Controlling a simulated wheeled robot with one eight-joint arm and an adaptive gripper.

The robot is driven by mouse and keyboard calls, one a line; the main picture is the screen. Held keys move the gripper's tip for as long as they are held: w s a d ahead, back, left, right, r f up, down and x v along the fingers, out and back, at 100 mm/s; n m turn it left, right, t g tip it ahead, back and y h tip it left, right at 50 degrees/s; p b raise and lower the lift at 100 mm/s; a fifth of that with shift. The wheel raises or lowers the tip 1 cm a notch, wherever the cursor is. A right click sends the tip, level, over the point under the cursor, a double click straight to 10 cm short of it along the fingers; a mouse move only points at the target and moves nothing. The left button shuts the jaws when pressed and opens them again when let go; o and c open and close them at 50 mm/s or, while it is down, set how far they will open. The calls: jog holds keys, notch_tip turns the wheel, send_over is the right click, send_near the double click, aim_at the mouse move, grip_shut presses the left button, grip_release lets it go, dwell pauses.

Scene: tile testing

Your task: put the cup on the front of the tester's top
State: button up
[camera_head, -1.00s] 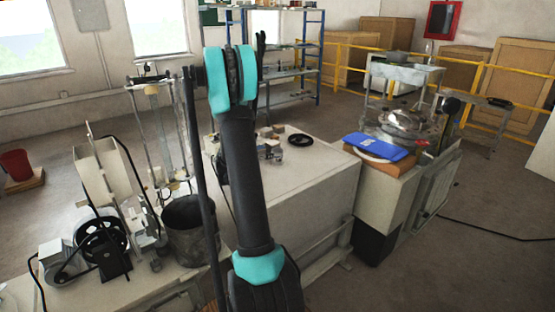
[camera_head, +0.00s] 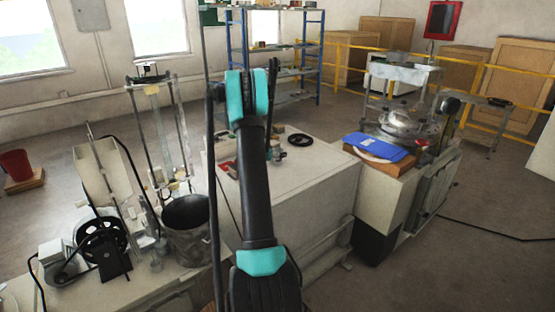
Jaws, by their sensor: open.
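I cannot make out a cup for certain in the head view. A pale cabinet-like machine (camera_head: 325,185) with a broad flat top stands at the centre, and I cannot tell whether it is the tester. The front of its top is bare to the right of my arm. A small metal fitting (camera_head: 279,153) and a black ring (camera_head: 300,140) are on the back of that top. A red item shows just left of my arm. My raised arm crosses the middle of the picture. A slim dark part shows beside its upper joint, but my gripper cannot be made out.
A dark bucket (camera_head: 186,222) and a machine with a black wheel (camera_head: 101,243) stand at the left. At the right, a blue item (camera_head: 380,147) lies on another bench machine. Blue shelves (camera_head: 318,60) and yellow rails stand behind. Floor is open at the lower right.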

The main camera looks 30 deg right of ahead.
jog(key=shift+x, duration=1.25)
jog(key=shift+c, duration=0.2)
jog(key=c, duration=1.3)
jog(key=shift+r, duration=0.15)
